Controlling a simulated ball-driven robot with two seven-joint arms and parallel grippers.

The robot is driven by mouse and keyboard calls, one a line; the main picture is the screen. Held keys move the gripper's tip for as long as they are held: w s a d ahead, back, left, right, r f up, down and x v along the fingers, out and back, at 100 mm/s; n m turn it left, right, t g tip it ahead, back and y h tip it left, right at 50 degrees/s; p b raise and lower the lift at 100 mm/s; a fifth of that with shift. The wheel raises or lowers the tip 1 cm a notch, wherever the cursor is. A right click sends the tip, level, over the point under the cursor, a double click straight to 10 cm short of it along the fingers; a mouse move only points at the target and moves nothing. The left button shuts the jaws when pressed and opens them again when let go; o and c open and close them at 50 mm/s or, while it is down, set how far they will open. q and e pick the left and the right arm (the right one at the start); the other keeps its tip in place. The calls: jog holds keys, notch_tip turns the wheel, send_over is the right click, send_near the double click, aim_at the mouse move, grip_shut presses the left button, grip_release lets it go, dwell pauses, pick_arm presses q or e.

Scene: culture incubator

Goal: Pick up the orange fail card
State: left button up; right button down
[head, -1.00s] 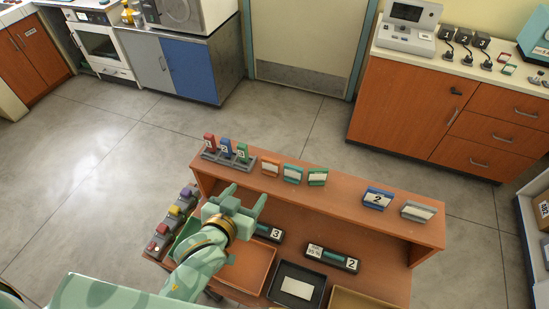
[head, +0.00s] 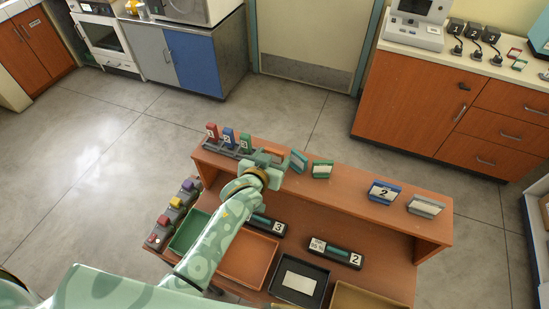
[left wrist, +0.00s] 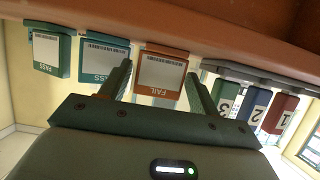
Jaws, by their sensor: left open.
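The orange fail card (left wrist: 160,76) stands on the upper shelf of the wooden rack and shows upside down with the word FAIL in the left wrist view. In the head view only part of the orange card (head: 275,152) shows behind my gripper. My left gripper (head: 267,161) is open at the shelf edge. In the left wrist view its two fingers (left wrist: 157,88) lie on either side of the fail card; I cannot tell whether they touch it. My right gripper is not in view.
A teal pass card (left wrist: 104,63) is close beside one finger and looks turned in the head view (head: 299,161). A green pass card (head: 322,169) stands further right. Numbered red, blue and green tabs (head: 228,138) stand left of the gripper. Trays (head: 248,262) lie below.

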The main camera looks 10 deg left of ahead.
pick_arm(q)
jog(key=shift+s+r, duration=0.1)
jog(key=shift+s, duration=0.05)
jog(key=shift+c, duration=0.3)
jog(key=c, duration=0.7)
